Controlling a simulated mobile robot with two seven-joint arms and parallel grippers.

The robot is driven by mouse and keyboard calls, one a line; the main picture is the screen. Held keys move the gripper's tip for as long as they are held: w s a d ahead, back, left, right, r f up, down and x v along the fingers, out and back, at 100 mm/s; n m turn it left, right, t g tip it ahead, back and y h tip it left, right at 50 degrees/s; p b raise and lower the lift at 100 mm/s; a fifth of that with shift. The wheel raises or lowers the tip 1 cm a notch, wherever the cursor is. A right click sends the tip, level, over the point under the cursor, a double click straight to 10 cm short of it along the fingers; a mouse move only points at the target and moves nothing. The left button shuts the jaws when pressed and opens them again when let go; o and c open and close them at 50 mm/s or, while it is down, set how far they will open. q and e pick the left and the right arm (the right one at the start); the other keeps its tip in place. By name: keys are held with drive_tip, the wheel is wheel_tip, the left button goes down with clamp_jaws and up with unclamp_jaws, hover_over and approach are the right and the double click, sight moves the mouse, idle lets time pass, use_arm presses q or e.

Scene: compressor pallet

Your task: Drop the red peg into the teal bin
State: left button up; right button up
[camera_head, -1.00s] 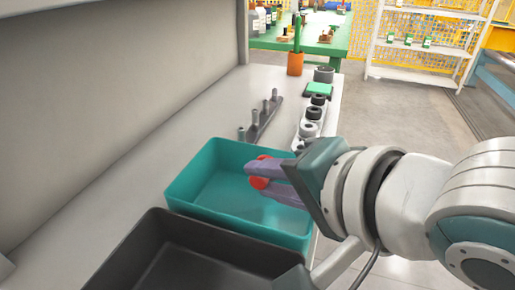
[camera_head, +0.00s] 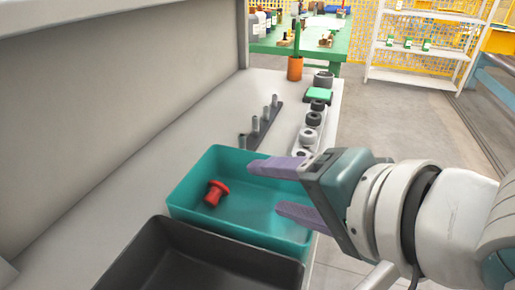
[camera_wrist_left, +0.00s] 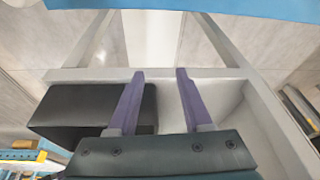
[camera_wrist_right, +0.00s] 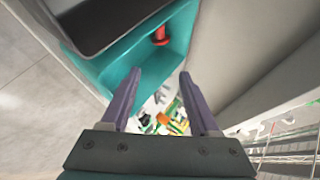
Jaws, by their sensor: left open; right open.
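The red peg (camera_head: 215,193) lies inside the teal bin (camera_head: 190,187), toward its left side. It also shows in the right wrist view (camera_wrist_right: 160,36), in the teal bin (camera_wrist_right: 178,50). My right gripper (camera_head: 262,188) is open and empty, its purple fingers over the right part of the bin and apart from the peg. It shows in the right wrist view (camera_wrist_right: 160,75) with nothing between the fingers. My left gripper (camera_wrist_left: 160,73) is open and empty in the left wrist view; it is not in the head view.
A black bin (camera_head: 150,240) stands in front of the teal bin. Behind it on the bench are a rack of grey posts (camera_head: 262,125), a row of dark and grey rings (camera_head: 312,120), a green block (camera_head: 318,94) and an orange cup (camera_head: 295,68).

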drive_tip(key=s+d+r+n+g+h+p, duration=0.65)
drive_tip(key=s+d+r+n+p, duration=0.25)
drive_tip(key=s+d+r+p, duration=0.9)
wheel_tip(320, 180, up, 33)
drive_tip(key=a+p, duration=0.1)
drive_tip(key=p, duration=3.7)
drive_tip(key=shift+s+a+r+n+t, duration=0.2)
drive_tip(key=shift+n+t, duration=0.1)
drive_tip(key=shift+t, duration=0.15)
drive_tip(key=shift+w+a, duration=0.1)
